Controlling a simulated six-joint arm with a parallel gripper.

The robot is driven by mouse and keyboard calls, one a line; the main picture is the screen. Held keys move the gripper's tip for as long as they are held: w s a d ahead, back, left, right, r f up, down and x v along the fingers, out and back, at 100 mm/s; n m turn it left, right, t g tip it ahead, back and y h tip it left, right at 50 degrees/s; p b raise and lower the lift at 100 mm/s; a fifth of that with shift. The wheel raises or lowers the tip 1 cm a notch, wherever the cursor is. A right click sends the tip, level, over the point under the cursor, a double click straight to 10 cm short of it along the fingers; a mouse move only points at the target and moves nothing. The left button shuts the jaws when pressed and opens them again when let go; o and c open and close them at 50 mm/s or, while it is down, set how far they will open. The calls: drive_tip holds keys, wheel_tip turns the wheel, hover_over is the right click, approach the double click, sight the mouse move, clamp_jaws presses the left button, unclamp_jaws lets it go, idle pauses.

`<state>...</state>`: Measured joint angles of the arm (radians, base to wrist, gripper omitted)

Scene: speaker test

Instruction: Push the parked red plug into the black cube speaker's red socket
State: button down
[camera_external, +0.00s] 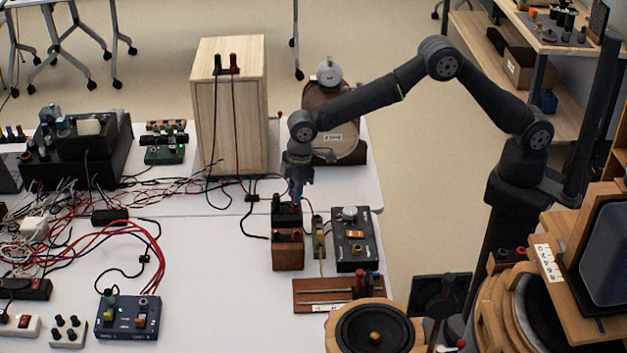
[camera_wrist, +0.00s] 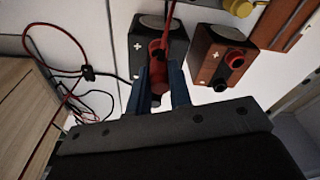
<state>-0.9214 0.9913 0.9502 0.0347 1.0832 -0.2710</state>
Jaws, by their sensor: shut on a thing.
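The black cube speaker (camera_external: 284,218) stands on the white table behind a reddish-brown cube speaker. In the wrist view the black speaker (camera_wrist: 141,34) has a plus mark on its face, and my gripper is right in front of it. My gripper (camera_wrist: 160,86) has blue fingers shut on the red plug (camera_wrist: 158,70), whose red cable runs up past the speaker. The plug and fingers cover the speaker's sockets, so I cannot tell whether the plug's tip is inside the red socket. In the external view my gripper (camera_external: 296,200) points down at the black speaker.
The reddish-brown speaker (camera_wrist: 224,60) with red and black sockets stands close to the right. A tall wooden box (camera_external: 229,110) with hanging cables stands behind. A black box (camera_external: 352,245) with a red switch is at the right. Loose cables (camera_wrist: 75,75) lie left.

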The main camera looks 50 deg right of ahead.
drive_tip(key=shift+f, duration=0.95)
idle(1.5)
drive_tip(key=c, duration=1.2)
unclamp_jaws()
drive_tip(key=shift+c, duration=0.2)
drive_tip(key=shift+r, duration=3.8)
drive_tip(key=shift+f, duration=3.8)
